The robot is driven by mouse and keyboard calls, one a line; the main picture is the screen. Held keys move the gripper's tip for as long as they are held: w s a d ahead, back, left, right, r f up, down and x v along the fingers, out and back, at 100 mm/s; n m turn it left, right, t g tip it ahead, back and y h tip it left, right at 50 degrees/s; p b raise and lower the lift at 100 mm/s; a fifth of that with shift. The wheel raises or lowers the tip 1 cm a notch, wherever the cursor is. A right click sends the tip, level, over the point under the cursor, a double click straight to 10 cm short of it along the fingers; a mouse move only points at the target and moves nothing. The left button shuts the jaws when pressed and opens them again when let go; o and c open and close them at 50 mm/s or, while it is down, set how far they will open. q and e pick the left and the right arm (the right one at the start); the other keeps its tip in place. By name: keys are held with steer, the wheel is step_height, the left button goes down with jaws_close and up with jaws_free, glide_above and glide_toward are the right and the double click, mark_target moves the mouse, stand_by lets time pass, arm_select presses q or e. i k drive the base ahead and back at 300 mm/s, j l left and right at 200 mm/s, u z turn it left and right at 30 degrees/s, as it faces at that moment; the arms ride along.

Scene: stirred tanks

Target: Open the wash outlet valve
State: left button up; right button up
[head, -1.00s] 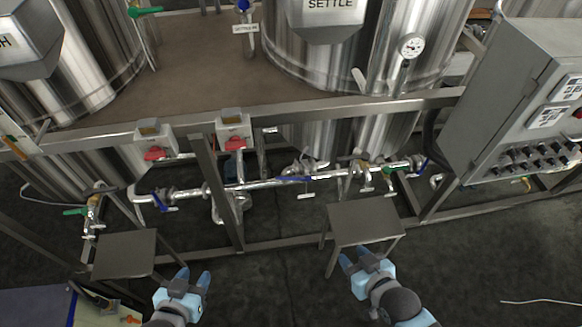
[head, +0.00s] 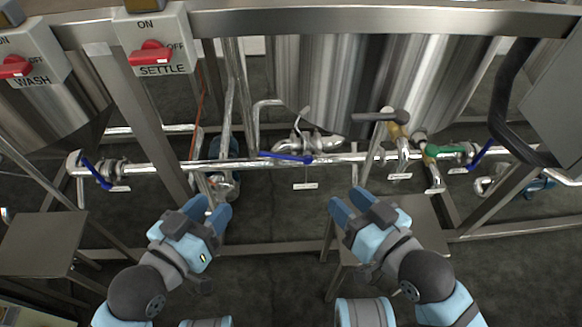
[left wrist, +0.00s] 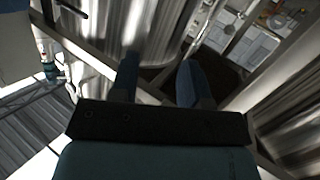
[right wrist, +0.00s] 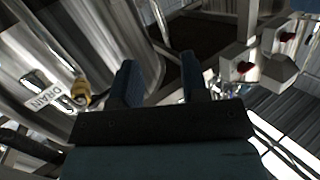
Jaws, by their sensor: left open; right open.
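A pipe (head: 240,164) runs along the frame under the tanks. A blue-handled valve (head: 97,174) is at its left end, its lever slanting. A second blue lever (head: 286,158) lies nearly along the pipe at the middle. A third blue lever (head: 480,154) slants at the right. Their tags are too small to read, so I cannot tell which is the wash outlet valve. My left gripper (head: 208,209) is open and empty, in front of the pipe between the left and middle levers. My right gripper (head: 348,201) is open and empty, in front of and right of the middle lever.
Red WASH (head: 17,68) and SETTLE (head: 151,54) switches are at upper left. A slanting frame post (head: 147,120) crosses in front of the pipe. A green-handled valve (head: 445,150) is at right. Stools stand at left (head: 40,243) and beneath my right arm (head: 425,222).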

mark_target(105, 184)
steer(key=i+j+u, duration=0.15)
steer(key=j+u, duration=0.2)
steer(key=i+j+u, duration=0.15)
steer(key=j+u, duration=0.15)
steer(key=i+j+u, duration=0.35)
steer(key=k+j, duration=0.25)
steer(key=k, duration=0.2)
steer(key=k+j, duration=0.2)
steer(key=k+j+u, duration=0.15)
steer(key=j, duration=0.25)
steer(key=k, duration=0.1)
